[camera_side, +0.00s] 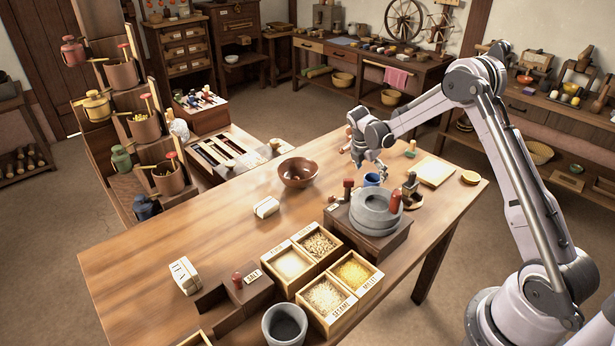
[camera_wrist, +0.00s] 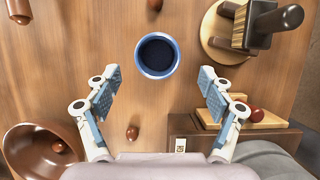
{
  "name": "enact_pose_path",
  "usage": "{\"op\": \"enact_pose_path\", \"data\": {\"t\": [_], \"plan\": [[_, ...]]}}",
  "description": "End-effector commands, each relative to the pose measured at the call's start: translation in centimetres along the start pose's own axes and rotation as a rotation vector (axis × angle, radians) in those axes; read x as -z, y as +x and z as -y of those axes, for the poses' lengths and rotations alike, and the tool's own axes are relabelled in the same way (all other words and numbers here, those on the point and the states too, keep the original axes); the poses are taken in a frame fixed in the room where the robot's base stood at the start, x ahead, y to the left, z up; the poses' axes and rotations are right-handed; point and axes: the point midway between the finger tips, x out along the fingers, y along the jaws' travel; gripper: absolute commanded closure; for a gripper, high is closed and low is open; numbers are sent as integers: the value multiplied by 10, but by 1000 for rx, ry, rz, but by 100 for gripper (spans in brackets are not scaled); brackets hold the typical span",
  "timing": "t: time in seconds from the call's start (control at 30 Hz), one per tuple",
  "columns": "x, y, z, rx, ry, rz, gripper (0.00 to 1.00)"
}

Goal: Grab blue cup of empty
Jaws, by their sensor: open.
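The blue cup (camera_side: 371,180) stands upright on the wooden table, behind the stone quern. In the wrist view the blue cup (camera_wrist: 157,56) is seen from above, with a dark inside; I cannot tell whether it holds anything. My gripper (camera_side: 368,165) is above the table close to the cup in the side view. In the wrist view my gripper (camera_wrist: 159,84) is open and empty, its two fingers spread wide. The cup lies just beyond the fingertips, roughly centred between them, and is not touched.
The stone quern (camera_side: 375,210) stands in front of the cup. A brown bowl (camera_side: 298,172) is to its left. A brush on a round wooden stand (camera_wrist: 240,30) is right of the cup in the wrist view. Small brown pieces (camera_wrist: 132,133) lie nearby. Grain boxes (camera_side: 335,275) fill the front.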

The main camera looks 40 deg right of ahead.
Motion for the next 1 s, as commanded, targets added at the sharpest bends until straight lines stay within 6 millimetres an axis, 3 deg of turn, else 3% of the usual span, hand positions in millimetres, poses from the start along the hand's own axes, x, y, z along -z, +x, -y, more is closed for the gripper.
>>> {"op": "enact_pose_path", "data": {"t": [0.17,0.5,0.8,0.87,1.0], "plan": [[-1,11,-1,0,2,0,18],[-4,52,-3,-1,2,0,18],[-3,56,-3,-1,1,0,18],[-3,56,-3,-1,1,0,33],[-3,56,-3,-1,1,0,73]]}}
